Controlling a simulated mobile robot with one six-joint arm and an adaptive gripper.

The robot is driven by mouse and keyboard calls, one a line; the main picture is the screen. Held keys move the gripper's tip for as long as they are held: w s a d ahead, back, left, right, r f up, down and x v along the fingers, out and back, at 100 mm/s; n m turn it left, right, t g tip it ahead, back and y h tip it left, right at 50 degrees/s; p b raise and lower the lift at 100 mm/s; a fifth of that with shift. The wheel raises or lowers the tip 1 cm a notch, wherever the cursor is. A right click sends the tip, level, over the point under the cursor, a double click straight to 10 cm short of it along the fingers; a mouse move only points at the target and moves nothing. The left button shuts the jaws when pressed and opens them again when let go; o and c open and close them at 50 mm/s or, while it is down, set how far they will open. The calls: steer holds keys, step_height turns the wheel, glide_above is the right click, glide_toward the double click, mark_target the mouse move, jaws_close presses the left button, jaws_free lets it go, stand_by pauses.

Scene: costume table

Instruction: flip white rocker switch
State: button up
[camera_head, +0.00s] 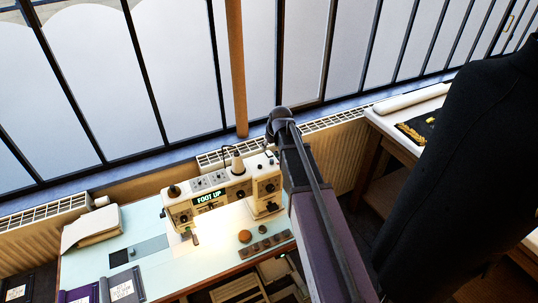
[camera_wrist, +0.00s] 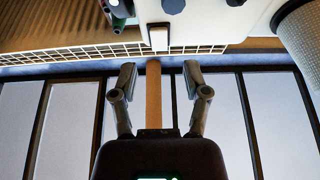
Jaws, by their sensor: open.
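The cream sewing machine (camera_head: 220,200) stands on the pale blue table, its display reading "FOOT UP". In the wrist view, its pale body (camera_wrist: 195,15) fills the top, upside down. A small white block (camera_wrist: 158,38) sticks out at the machine's edge, and it may be the white rocker switch; I cannot tell its position. My gripper (camera_wrist: 159,70) is open and empty, its two fingers apart below that block in the picture, with no contact visible.
A thread cone (camera_head: 238,165) stands on the machine; a large pale cone (camera_wrist: 300,30) is close at the wrist view's upper right. A radiator and window run behind. A black dress form (camera_head: 450,170) stands right.

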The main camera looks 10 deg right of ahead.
mark_target(268, 152)
steer(key=shift+b+x, duration=1.5)
steer(key=shift+x, duration=0.45)
jaws_close()
